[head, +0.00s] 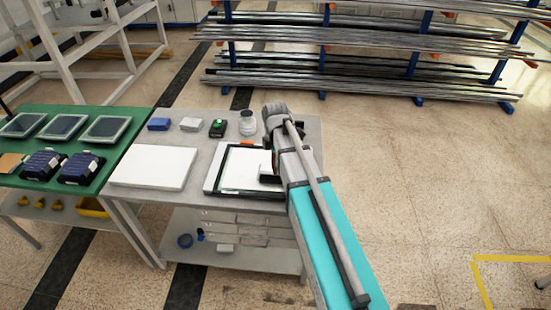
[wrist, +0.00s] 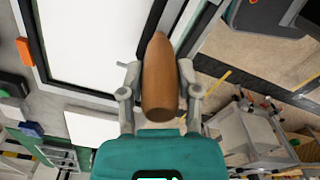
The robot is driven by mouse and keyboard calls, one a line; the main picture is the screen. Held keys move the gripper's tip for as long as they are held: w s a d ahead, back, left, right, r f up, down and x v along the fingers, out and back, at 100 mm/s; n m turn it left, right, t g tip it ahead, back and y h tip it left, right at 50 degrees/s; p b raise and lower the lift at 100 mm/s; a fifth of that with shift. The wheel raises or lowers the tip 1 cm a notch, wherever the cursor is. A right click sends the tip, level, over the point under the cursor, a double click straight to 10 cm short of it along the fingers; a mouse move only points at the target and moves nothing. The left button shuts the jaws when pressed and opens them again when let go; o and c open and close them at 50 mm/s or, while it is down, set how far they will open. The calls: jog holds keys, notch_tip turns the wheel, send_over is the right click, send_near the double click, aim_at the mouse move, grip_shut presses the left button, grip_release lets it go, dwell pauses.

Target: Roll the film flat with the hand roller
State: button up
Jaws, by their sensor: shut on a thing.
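My gripper (wrist: 160,85) is shut on a brown tapered handle (wrist: 161,75) in the wrist view, one finger on each side of it. The handle looks like that of the hand roller; its far end runs toward the frame, and the roller part is not clear. In the head view, a small dark part (head: 270,180) shows at my gripper, over the right part of the black-framed panel. The white sheet inside the frame (head: 238,168) lies on the grey table; it also shows in the wrist view (wrist: 90,40). I cannot tell whether the roller touches it.
A white board (head: 153,166) lies left of the frame. A blue block (head: 158,124), a white block (head: 190,124), a dark device with a green top (head: 217,128) and a white jar (head: 248,123) stand behind. A green table (head: 95,130) adjoins at left. Metal bar racks (head: 360,75) stand beyond.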

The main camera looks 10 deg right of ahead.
jog(key=shift+r+p, duration=2.1)
jog(key=shift+r, duration=0.25)
jog(key=a, duration=0.1)
jog(key=w+a, duration=0.1)
jog(key=a, duration=0.1)
jog(key=a+r+p, duration=0.1)
jog(key=a, duration=0.1)
jog(key=shift+w, duration=0.3)
jog(key=shift+f, duration=0.15)
jog(key=shift+f+b, duration=2.55)
jog(key=shift+b, duration=0.1)
jog(key=shift+f+b, duration=0.35)
jog(key=shift+b, duration=0.05)
